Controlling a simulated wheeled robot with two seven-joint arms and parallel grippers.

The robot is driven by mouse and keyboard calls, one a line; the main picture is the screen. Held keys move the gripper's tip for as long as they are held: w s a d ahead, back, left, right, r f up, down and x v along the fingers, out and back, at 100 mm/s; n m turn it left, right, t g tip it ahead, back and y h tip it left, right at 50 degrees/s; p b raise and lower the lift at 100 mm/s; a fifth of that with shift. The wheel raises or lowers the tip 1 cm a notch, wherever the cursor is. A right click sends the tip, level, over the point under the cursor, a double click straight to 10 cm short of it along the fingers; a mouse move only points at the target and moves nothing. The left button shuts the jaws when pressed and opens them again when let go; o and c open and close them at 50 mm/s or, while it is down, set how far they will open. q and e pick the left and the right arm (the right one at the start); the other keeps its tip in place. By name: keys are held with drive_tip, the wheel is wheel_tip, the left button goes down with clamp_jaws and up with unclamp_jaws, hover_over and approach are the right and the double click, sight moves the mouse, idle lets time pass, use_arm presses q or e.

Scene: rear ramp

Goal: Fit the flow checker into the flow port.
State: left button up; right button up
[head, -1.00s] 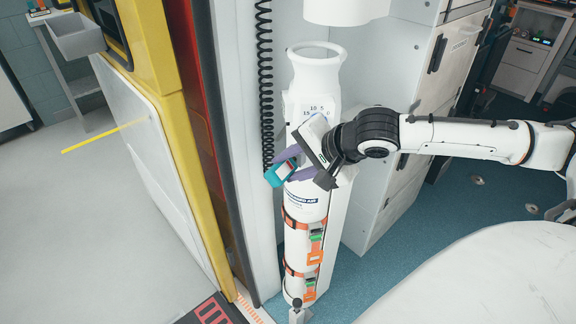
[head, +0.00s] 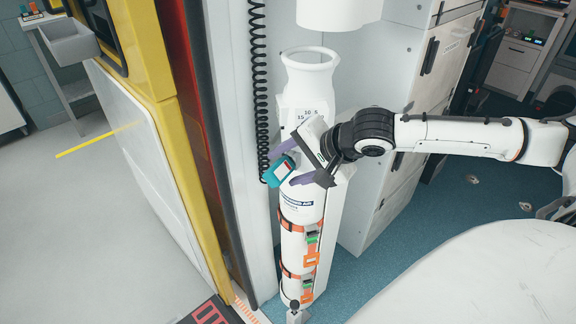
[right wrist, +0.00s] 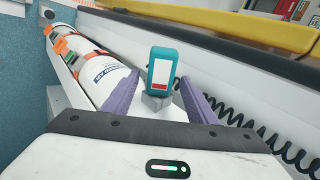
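The flow checker (head: 278,171) is a small teal block with a red and white label, tilted in front of the upper part of a white cylinder. In the right wrist view the flow checker (right wrist: 162,68) stands between the purple fingertips on a grey foot. The fingers also show in the right wrist view (right wrist: 160,80). I cannot make out the flow port for certain. My left gripper is not in view.
The white cylinder (head: 301,208) stands strapped upright with orange bands. A panel marked with numbers (head: 312,112) is behind the gripper. A black coiled hose (head: 259,90) hangs left of it. White cabinets (head: 385,170) stand to the right. Open blue floor (head: 400,220) lies below my right arm.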

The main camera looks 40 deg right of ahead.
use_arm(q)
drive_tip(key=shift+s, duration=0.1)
use_arm(e)
drive_tip(key=shift+a, duration=0.1)
drive_tip(key=shift+s+d+r, duration=0.2)
drive_tip(key=shift+s, duration=0.05)
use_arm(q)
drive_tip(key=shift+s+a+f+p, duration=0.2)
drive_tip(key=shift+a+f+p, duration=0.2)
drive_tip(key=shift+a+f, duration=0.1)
use_arm(e)
drive_tip(key=v, duration=0.9)
drive_tip(key=shift+s+r, duration=0.25)
drive_tip(key=shift+s, duration=0.05)
drive_tip(key=shift+a, duration=0.15)
